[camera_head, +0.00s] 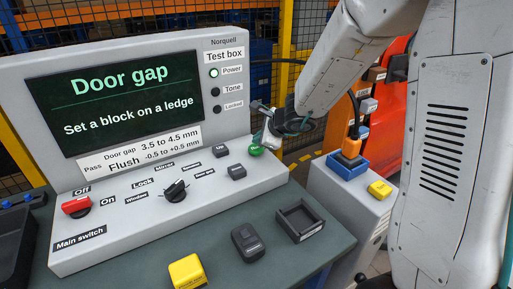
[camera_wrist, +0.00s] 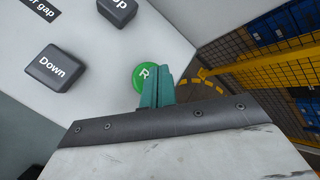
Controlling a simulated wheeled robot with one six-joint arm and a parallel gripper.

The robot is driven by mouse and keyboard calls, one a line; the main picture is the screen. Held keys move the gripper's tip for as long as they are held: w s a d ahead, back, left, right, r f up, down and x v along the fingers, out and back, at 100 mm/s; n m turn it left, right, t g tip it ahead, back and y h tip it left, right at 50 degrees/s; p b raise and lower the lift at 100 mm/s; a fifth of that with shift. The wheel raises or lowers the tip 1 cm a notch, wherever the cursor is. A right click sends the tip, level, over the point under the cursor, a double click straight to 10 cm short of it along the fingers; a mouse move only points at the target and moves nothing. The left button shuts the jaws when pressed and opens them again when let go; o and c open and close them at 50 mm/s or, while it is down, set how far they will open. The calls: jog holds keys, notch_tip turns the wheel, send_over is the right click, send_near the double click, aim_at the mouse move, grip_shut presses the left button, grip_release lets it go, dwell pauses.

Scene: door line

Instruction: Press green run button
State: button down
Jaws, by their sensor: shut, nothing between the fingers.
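The green run button (camera_head: 255,151) sits on the sloped panel of the test box, near its right end. It also shows in the wrist view (camera_wrist: 139,75), round and green with a white letter "R", its right part hidden behind my fingers. My gripper (camera_head: 262,141) is right over the button in the head view. In the wrist view my gripper (camera_wrist: 160,72) shows two teal fingers closed together, with nothing between them, their tips overlapping the button's right side. I cannot tell whether they touch it.
The Down key (camera_wrist: 55,69) and the Up key (camera_wrist: 118,8) are close by. The panel also has a black knob (camera_head: 175,191) and a red main switch (camera_head: 76,206). The screen (camera_head: 115,100) reads "Set a block on a ledge". A yellow block (camera_head: 187,271) lies in front.

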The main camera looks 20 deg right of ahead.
aim_at(259, 149)
jog(key=shift+f, duration=0.15)
dwell(0.7)
jog(key=shift+f, duration=0.3)
jog(key=shift+f, duration=0.5)
dwell(0.6)
jog(key=shift+r, duration=0.95)
jog(key=shift+r, duration=2.5)
